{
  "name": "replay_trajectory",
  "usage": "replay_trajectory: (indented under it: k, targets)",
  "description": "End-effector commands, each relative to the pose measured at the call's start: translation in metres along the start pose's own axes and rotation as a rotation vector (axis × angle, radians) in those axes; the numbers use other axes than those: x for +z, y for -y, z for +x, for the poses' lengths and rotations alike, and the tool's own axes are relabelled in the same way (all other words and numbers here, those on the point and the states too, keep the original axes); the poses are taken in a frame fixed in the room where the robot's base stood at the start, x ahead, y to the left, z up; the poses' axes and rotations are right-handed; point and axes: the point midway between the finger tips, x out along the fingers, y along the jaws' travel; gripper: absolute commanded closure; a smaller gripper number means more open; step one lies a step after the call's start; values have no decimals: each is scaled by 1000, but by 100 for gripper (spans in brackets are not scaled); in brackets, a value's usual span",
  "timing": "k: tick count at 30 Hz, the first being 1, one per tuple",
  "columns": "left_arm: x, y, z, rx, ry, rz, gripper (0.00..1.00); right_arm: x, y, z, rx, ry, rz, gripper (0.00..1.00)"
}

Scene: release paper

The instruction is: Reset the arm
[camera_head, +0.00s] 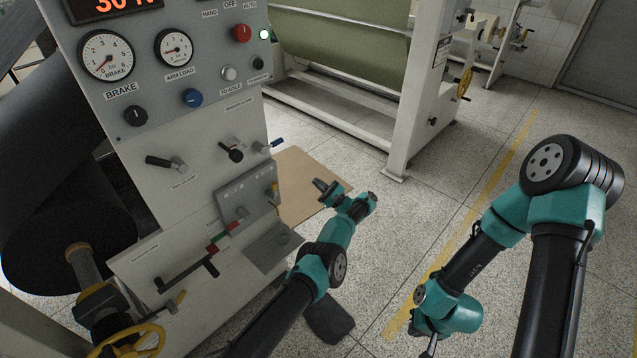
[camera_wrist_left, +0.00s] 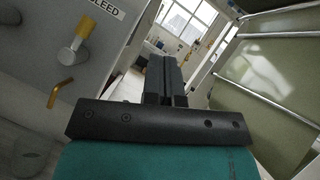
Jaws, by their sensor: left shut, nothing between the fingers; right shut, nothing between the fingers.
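My left arm is teal and black and reaches in from the bottom of the head view. Its gripper (camera_head: 327,190) is just right of the control panel's lower part, over the floor, apart from the levers. In the left wrist view the black fingers (camera_wrist_left: 165,78) are together with nothing between them. My right arm folds down at the right of the head view. Its gripper (camera_head: 430,346) is at the bottom edge and partly cut off; it is shut and holds nothing visible.
The grey control panel (camera_head: 150,130) with gauges, knobs and levers stands at the left. A dark roll (camera_head: 60,190) is at far left, near a yellow handwheel (camera_head: 130,342). A brown sheet (camera_head: 300,190) lies on the floor. A white frame (camera_head: 422,90) stands behind. The tiled floor between is open.

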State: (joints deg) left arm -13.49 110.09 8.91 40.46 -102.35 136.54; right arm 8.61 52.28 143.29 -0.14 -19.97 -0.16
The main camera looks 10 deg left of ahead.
Motion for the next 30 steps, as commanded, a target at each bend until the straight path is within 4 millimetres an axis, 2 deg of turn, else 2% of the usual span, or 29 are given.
replay_trajectory:
  k: [17,23,30]
  targets:
    - [-3,2,3,-18,-9,27,100,0,0,0,0,0,0,100]
    - [-24,10,16,-143,-67,226,100,0,0,0,0,0,0,100]
    - [-62,12,29,-428,-158,631,100,0,0,0,0,0,0,100]
